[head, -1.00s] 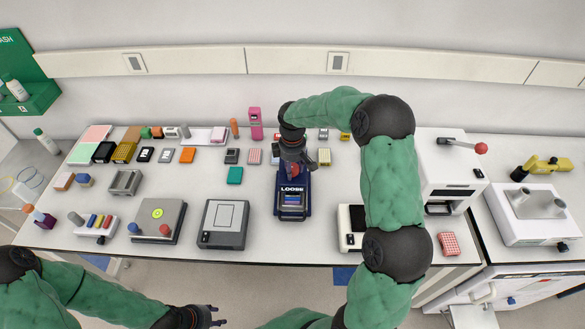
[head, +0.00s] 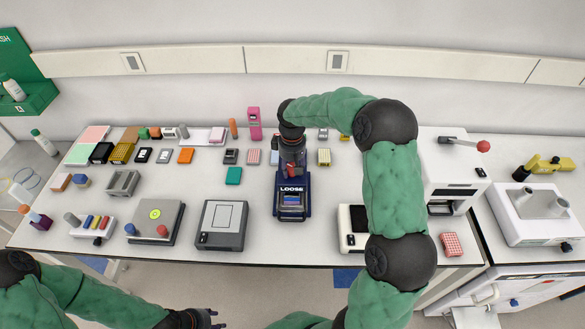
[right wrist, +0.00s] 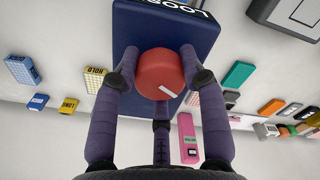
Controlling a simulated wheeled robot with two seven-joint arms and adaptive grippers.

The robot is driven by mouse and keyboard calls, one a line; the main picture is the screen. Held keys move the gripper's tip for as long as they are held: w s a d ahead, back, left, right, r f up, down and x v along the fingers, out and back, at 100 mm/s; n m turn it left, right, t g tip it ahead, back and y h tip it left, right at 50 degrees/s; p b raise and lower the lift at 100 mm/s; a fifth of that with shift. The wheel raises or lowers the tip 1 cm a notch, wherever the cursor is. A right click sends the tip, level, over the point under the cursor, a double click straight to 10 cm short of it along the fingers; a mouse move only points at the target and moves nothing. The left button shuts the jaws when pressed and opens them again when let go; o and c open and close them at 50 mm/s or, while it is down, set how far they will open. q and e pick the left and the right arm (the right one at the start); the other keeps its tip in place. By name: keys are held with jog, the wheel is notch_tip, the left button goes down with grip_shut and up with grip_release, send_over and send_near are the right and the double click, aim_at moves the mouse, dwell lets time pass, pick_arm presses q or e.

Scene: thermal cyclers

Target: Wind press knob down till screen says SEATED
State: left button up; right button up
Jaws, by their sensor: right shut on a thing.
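The dark blue press (head: 280,208) stands mid-bench in the head view, its label reading LOOSE. Its red knob (right wrist: 160,73) shows a white mark pointing to the lower right in the right wrist view. My right gripper (right wrist: 160,70) is shut on the knob, a finger on either side of it. In the head view the right gripper (head: 292,168) reaches down over the back of the press and mostly hides the knob. My left gripper (head: 208,318) is low at the bottom edge, away from the bench; its jaw gap cannot be made out.
A grey flat device (head: 222,225) stands left of the press. A white device (head: 353,240), partly behind my right arm, stands to its right. Small coloured blocks and racks, such as a teal block (head: 233,176), lie behind and left. Bare bench surrounds the press front.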

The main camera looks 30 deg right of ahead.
aim_at(291, 166)
jog(key=shift+a, duration=0.1)
jog(key=o, duration=0.8)
jog(key=shift+w, duration=0.1)
jog(key=o, duration=0.3)
jog(key=shift+w+a, duration=0.1)
jog(key=shift+r, duration=0.1)
notch_tip(291, 166, up, 12)
jog(key=shift+f, duration=0.1)
jog(key=shift+f, duration=0.1)
